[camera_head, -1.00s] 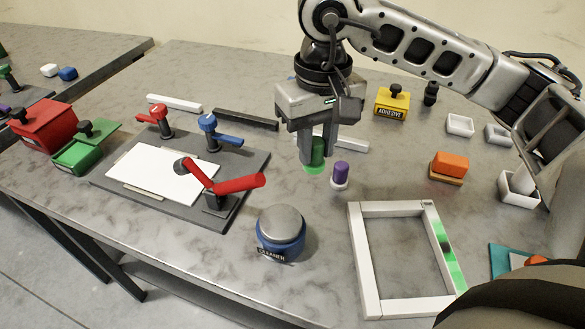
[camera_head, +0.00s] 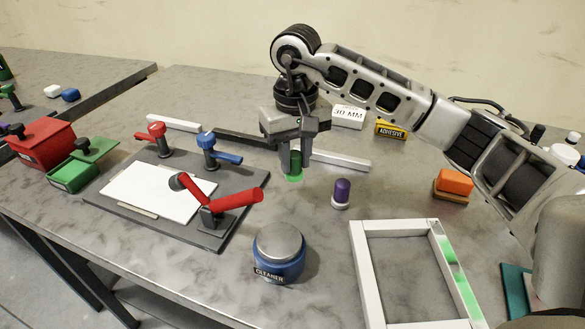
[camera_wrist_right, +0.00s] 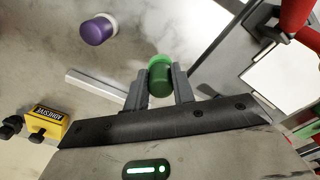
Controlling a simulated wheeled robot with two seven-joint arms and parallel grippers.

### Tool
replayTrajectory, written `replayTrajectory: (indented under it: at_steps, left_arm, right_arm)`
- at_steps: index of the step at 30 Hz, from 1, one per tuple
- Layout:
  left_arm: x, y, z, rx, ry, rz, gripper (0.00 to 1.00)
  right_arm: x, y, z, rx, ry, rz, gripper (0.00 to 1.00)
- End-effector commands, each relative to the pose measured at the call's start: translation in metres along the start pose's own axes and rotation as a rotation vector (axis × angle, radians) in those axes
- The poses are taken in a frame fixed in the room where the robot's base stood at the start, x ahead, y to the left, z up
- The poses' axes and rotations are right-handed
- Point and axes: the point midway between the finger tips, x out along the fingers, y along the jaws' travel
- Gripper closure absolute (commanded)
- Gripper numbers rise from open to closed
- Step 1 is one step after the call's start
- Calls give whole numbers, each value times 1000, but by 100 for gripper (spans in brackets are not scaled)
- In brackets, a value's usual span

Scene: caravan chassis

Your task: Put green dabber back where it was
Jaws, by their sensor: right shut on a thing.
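The green dabber (camera_head: 295,164) is between the fingers of my right gripper (camera_head: 294,160), which is shut on it. In the right wrist view the dabber (camera_wrist_right: 160,72) shows its dark green body and lighter green rim between both fingertips. It is held upright, low over the table, left of the purple dabber; whether its base touches the table I cannot tell. The purple dabber (camera_head: 341,192) stands upright on its white base and also shows in the right wrist view (camera_wrist_right: 97,30). My left gripper is not in view.
A white bar (camera_head: 340,161) lies just behind the dabber. The clamp board (camera_head: 150,208) is to the left, the blue cleaner tin (camera_head: 279,256) in front. A white frame (camera_head: 362,270) with green paint lies front right. Bare table surrounds the purple dabber.

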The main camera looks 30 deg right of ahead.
Motion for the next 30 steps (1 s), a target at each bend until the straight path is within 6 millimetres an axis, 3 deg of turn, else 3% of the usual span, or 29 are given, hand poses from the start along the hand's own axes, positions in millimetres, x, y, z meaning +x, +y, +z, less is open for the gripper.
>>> replayTrajectory:
  at_steps: [12,23,24,26,30]
  left_arm:
    - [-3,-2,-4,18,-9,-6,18]
    - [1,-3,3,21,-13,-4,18]
    - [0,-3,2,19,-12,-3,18]
    - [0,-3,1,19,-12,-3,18]
    - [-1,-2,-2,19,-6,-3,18]
  right_arm:
    - [40,-2,-8,-2,0,1,96]
    - [46,-2,-8,-1,2,1,96]
    - [45,-2,-8,-1,1,1,70]
    - [44,-2,-8,-1,1,1,53]
    - [44,-2,-8,-1,1,1,53]
